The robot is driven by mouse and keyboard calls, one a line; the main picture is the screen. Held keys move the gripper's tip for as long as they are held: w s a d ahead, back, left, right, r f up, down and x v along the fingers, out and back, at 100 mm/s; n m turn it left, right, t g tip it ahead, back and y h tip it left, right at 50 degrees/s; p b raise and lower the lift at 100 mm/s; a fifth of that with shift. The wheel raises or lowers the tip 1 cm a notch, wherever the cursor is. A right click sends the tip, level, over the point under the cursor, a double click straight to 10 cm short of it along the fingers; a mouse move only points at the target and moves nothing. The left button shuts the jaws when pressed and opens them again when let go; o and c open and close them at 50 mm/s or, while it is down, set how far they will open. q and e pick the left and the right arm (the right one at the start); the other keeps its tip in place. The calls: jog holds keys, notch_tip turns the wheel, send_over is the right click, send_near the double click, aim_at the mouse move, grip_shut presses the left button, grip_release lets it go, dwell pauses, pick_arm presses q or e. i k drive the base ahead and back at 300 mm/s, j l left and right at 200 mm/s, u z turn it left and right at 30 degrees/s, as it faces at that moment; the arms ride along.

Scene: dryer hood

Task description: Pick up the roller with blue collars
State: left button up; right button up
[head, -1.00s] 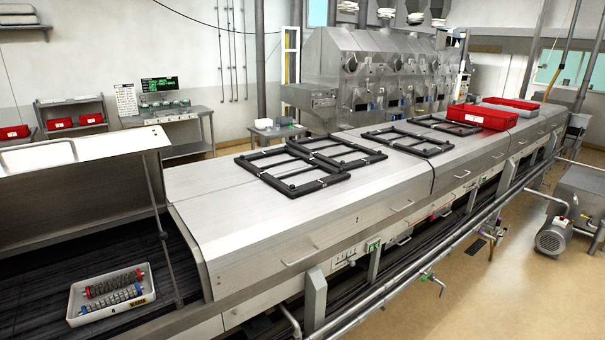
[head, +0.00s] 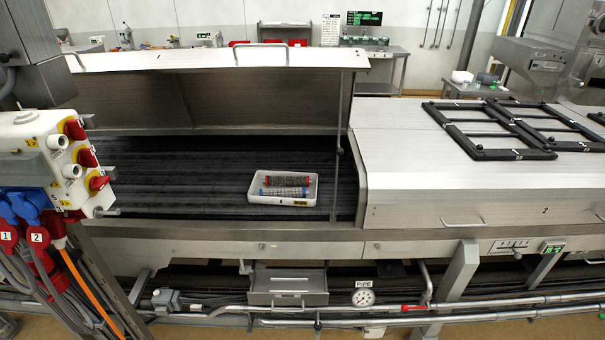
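The roller with blue collars (head: 283,192) lies in a white tray (head: 312,197), in front of a roller with red collars (head: 285,181). The tray stands on the dark conveyor bed, under the raised hood and near its right end. Both rollers lie roughly crosswise and close together. Neither of my grippers shows in the head view.
The raised hood (head: 215,62) hangs over the back of the dark bed (head: 180,170). A strut stands just right of the tray. A closed metal cover with black frames (head: 490,152) lies to the right. A panel with red switches (head: 50,160) stands at the left. A pipe rail runs along the front.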

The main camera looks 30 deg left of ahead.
aim_at(301, 192)
jog(key=u, duration=1.25)
